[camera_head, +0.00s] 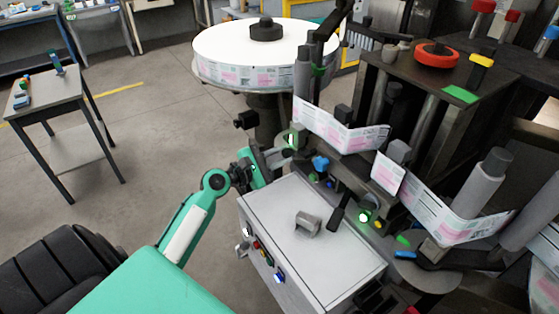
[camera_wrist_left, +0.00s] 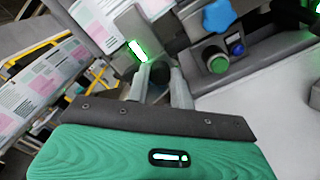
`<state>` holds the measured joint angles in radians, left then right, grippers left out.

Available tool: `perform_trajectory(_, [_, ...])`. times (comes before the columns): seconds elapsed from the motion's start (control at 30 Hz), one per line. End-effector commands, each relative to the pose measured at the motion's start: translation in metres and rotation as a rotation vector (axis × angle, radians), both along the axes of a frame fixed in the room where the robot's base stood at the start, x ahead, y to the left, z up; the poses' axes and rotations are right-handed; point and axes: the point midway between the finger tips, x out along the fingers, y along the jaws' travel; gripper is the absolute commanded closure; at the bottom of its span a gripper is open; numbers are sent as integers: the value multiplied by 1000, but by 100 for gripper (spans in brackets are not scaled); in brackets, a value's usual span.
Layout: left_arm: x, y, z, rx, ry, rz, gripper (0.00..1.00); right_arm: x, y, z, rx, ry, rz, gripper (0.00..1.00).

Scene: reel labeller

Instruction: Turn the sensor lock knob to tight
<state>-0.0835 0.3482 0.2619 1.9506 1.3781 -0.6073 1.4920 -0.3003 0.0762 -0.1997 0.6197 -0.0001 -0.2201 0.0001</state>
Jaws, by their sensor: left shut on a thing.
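My left gripper (camera_head: 279,158) reaches in from the left beside the labeller's sensor (camera_head: 291,140), which has a lit green window. In the left wrist view the two grey fingers (camera_wrist_left: 161,82) are shut on a small dark round knob (camera_wrist_left: 160,71), just below the sensor (camera_wrist_left: 138,48). I take this to be the sensor lock knob; any mark on it is hidden. In the head view the fingers and machine parts hide it. A blue star-shaped knob (camera_wrist_left: 218,15) stands to the right, apart from the fingers. My right gripper does not show.
A white cabinet (camera_head: 285,226) with a small grey block (camera_head: 308,222) on top stands right of my left arm. A large label reel (camera_head: 240,45) is behind. The label web (camera_head: 335,128) runs close behind the gripper. Green (camera_wrist_left: 218,63) and blue (camera_wrist_left: 237,48) buttons are nearby.

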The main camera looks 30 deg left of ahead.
Motion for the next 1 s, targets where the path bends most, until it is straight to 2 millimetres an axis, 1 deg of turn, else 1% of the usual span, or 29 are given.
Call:
perform_trajectory(0.03, [0, 0, -3, 42, -17, -1, 100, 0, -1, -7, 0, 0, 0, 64])
perform_trajectory(0.47, [0, 0, -3, 419, -175, -1, 100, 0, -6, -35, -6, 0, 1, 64])
perform_trajectory(0.93, [0, -1, -5, 832, -343, -3, 100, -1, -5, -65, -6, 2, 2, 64])
perform_trajectory(1.0, [-1, -1, -5, 894, -369, -4, 100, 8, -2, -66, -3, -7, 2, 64])
